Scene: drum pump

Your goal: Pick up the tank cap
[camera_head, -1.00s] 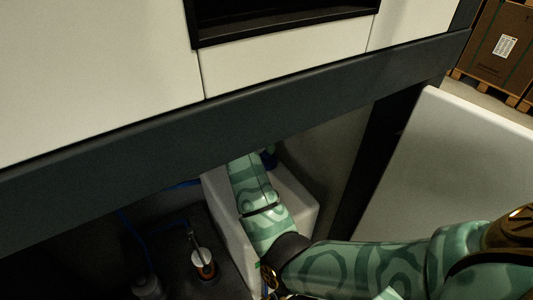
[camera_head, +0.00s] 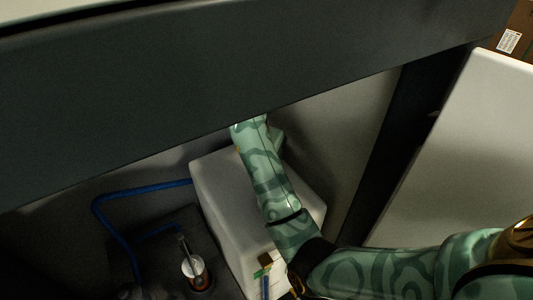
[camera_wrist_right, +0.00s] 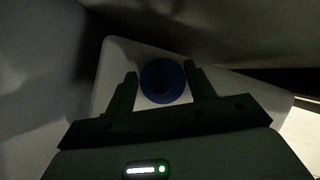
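The blue round tank cap (camera_wrist_right: 163,81) shows in the right wrist view, on top of the white tank (camera_wrist_right: 118,58). My right gripper (camera_wrist_right: 160,80) is open, with one finger on each side of the cap in that picture; I cannot tell how far above it they are. In the head view my green patterned right arm reaches over the white tank (camera_head: 222,188). The right gripper's fingers and the cap are hidden there behind the arm and the dark beam. My left gripper is in neither view.
A dark grey beam (camera_head: 220,90) crosses above the tank. A blue hose (camera_head: 140,191) runs left of it to a dark block with a white and copper fitting (camera_head: 197,272). A white panel (camera_head: 465,150) stands at the right, with a carton (camera_head: 522,25) behind.

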